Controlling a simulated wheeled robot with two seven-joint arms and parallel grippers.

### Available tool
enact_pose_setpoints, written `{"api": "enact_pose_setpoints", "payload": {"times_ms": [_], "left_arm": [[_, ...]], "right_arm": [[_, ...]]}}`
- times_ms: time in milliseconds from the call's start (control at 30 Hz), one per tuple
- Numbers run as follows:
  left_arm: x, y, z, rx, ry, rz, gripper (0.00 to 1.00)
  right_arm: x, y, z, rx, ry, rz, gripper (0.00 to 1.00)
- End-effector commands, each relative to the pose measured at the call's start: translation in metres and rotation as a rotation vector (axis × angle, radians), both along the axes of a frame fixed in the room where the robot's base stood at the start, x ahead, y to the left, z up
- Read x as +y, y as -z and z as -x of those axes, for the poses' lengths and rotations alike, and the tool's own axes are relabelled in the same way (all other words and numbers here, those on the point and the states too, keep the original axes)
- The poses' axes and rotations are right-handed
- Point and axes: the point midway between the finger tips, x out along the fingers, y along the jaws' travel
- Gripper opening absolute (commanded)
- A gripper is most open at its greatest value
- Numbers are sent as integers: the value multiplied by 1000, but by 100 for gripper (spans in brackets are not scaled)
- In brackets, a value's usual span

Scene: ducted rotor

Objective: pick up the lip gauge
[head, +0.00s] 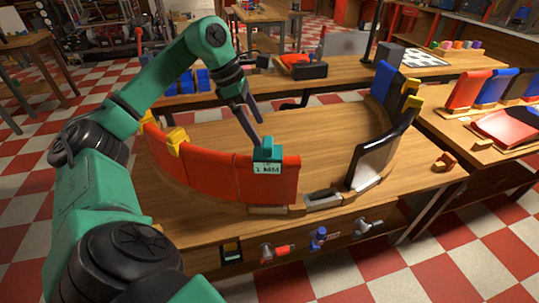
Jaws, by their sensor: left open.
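The lip gauge (267,155) is a small teal block with a white label reading "1 MM". It sits at the top edge of a red curved panel (270,184) on the wooden table. My left gripper (260,139) reaches down from above, its dark fingers open, with the tips right at the top of the gauge. I cannot tell whether the fingers touch it or stand on both sides of it. My right gripper is not in view.
Red panels with yellow clips (177,136) curve along the left of the table (290,128). A black and white panel (376,155) and blue panels (382,81) stand at the right. The table's middle is clear. Tools hang on the front edge, including a red-handled one (275,249).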

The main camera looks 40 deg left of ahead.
Motion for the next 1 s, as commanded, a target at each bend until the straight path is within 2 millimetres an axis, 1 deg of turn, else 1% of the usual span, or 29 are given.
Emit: {"api": "enact_pose_setpoints", "payload": {"times_ms": [33, 100, 267, 400, 500, 600, 733, 767, 800, 867, 900, 933, 967, 1000], "left_arm": [[-4, 16, -3, 5, 2, 1, 100], [-9, 29, -7, 4, 1, 2, 100], [-16, 46, -12, 2, 0, 3, 100], [-27, 66, -20, 3, 2, 5, 100], [-31, 83, -24, 1, 2, 5, 100], [-32, 89, -26, -1, 0, 3, 100], [-32, 89, -26, -1, 0, 3, 100], [-32, 89, -26, -1, 0, 3, 92], [-32, 89, -26, -1, 0, 3, 77], [-32, 88, -26, -1, 0, 3, 54], [-32, 88, -26, -1, 0, 3, 39], [-32, 88, -26, -1, 0, 3, 27], [-32, 88, -26, -2, 0, 3, 23], [-32, 88, -26, -2, 0, 3, 23]], "right_arm": [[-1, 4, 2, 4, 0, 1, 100], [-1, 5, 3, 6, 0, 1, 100], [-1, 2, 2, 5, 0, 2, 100], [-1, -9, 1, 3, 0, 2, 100], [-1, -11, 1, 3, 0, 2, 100], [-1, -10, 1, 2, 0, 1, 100], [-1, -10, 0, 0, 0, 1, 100], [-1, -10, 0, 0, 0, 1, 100], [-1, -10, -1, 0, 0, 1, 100], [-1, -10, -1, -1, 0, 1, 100], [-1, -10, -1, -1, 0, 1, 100], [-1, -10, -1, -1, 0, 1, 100], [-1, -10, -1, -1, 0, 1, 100], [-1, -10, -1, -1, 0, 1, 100]]}}
